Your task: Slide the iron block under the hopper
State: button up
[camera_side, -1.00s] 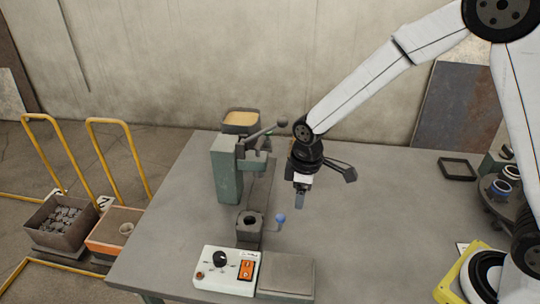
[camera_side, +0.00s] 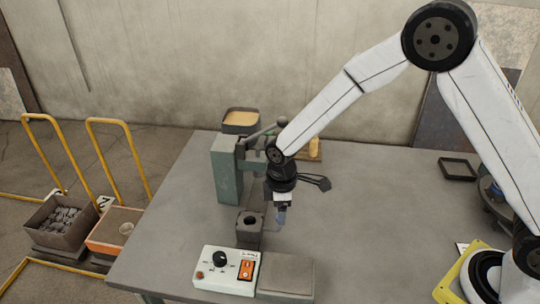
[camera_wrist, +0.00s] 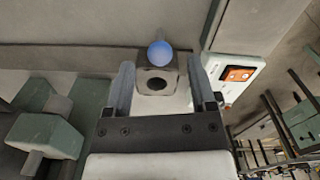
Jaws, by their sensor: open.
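The iron block (camera_side: 249,232) is dark with a round hole in its top. It sits on a dark rail on the table, in front of the hopper (camera_side: 240,130), a tan-filled bin on a green stand. In the wrist view the block (camera_wrist: 143,79) carries a blue ball knob (camera_wrist: 160,53). My gripper (camera_side: 281,218) is open, low beside the block's right side, over the knob. In the wrist view its fingers (camera_wrist: 160,66) are on either side of the knob. I cannot tell whether they touch it. The hopper's lower part is partly hidden by my arm.
A white control box (camera_side: 226,271) and a grey plate (camera_side: 286,275) stand in front of the block. A lever (camera_side: 262,133) juts from the hopper. A dark frame (camera_side: 458,168) lies at the right. The table's middle right is clear.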

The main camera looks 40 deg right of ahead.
aim_at(261, 223)
jog(key=shift+f, duration=2.5)
grip_shut()
